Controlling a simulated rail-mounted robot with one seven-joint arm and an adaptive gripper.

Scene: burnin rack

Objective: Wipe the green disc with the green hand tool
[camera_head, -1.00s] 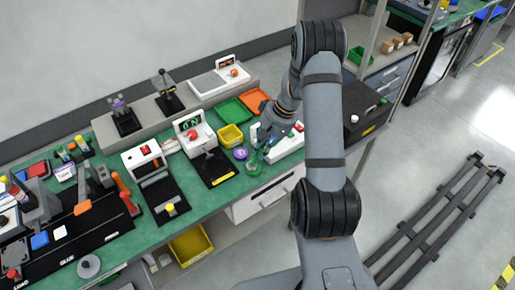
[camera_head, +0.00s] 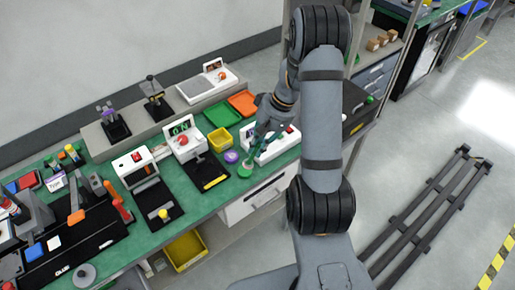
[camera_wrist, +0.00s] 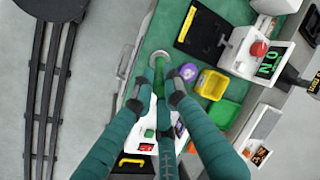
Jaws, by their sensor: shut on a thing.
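My gripper (camera_wrist: 157,95) has teal fingers closed around the green hand tool (camera_wrist: 159,78), seen from above in the wrist view. The tool points down at the front edge of the green bench top. In the head view, my gripper (camera_head: 259,143) is above the bench, with the tool's lower end over the green disc (camera_head: 245,171). In the wrist view, a pale round rim shows around the tool's far end. The tool and fingers hide part of the disc there, and I cannot tell whether tool and disc touch.
A purple round piece (camera_head: 231,156) lies close beside the disc. A yellow bin (camera_head: 220,140), a white device with a red button (camera_head: 183,138) and a white box (camera_head: 276,146) stand close by. Green (camera_head: 223,114) and orange (camera_head: 243,103) trays lie behind.

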